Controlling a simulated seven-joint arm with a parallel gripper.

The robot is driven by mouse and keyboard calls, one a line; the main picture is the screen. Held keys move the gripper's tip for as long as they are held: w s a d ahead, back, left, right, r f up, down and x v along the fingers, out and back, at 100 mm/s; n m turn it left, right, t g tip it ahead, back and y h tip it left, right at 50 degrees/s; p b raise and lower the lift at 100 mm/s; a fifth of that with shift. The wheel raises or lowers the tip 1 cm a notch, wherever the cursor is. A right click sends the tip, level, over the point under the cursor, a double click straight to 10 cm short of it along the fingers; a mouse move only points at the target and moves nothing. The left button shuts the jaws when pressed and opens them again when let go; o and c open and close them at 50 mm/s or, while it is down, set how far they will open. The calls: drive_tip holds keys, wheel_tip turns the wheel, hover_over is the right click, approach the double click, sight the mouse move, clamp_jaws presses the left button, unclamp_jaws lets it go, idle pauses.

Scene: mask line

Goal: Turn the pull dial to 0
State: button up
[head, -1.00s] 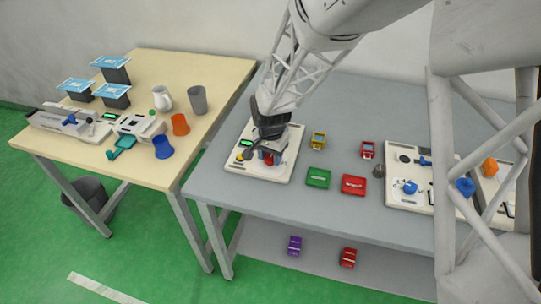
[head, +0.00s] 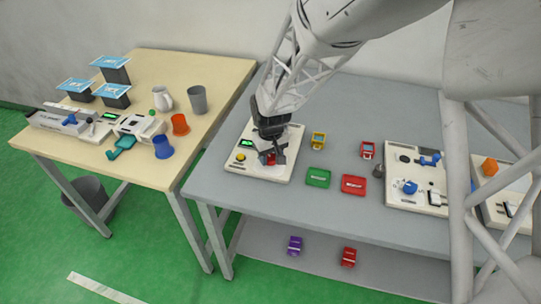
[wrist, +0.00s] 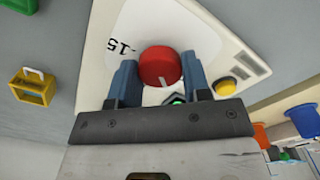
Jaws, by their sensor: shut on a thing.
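The red pull dial (wrist: 160,66) is round, with a white mark at its lower edge, on a white panel (wrist: 92,90). A curved white scale with "15" (wrist: 124,47) shows to its left. In the head view, the dial (head: 269,158) is partly hidden under my gripper (head: 272,152). My gripper (wrist: 161,80) is shut on the dial, with a blue-grey finger on each side in the wrist view. A zero mark cannot be made out.
A yellow button (head: 240,157) and a lit green display (head: 246,143) are on the same panel. Other device panels (head: 418,178) stand farther right.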

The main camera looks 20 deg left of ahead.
sight(271, 157)
drive_tip(key=n, duration=0.4)
drive_tip(key=shift+n, duration=0.4)
drive_tip(key=o, duration=0.9)
drive_tip(key=shift+r, duration=0.1)
drive_tip(key=shift+r, duration=3.85)
